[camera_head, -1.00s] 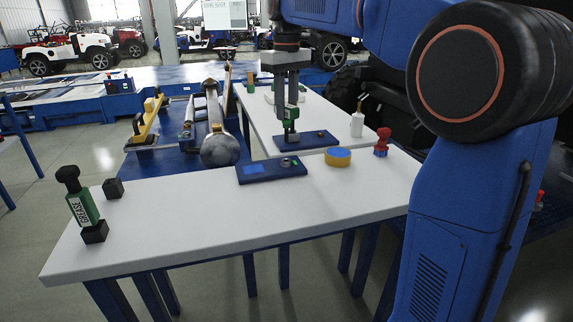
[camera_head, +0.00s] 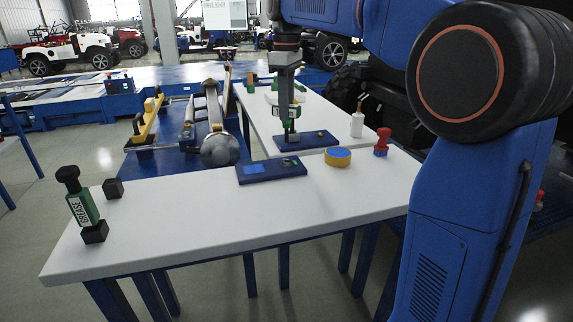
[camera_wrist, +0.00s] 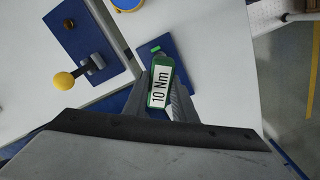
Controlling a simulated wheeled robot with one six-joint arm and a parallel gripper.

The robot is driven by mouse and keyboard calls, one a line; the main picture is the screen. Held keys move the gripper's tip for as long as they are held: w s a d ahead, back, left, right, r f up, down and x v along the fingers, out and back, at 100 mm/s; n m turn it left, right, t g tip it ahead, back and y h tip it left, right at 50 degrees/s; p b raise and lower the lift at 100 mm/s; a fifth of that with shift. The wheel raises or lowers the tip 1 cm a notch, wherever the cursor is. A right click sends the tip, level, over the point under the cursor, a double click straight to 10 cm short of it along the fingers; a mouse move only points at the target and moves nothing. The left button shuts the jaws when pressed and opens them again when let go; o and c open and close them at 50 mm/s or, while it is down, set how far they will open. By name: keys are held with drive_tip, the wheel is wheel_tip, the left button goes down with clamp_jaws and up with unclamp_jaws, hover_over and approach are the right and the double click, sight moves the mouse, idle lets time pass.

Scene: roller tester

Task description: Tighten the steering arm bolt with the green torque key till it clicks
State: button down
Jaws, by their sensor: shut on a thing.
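My gripper (camera_head: 290,108) points down over the back white table, shut on the green torque key (camera_head: 291,113). The wrist view shows the key (camera_wrist: 161,86) between the two fingers, with its white "10 Nm" label facing the camera. A small part (camera_head: 320,133) sits at the plate's right side.
A second blue plate (camera_head: 258,179), a yellow-rimmed blue disc (camera_head: 338,158) and a red-topped item (camera_head: 382,141) are on the front table (camera_head: 200,225). A white bottle (camera_head: 357,124) stands right of my gripper.

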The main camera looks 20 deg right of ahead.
idle(0.3)
drive_tip(key=n, duration=0.4)
drive_tip(key=shift+n, duration=0.3)
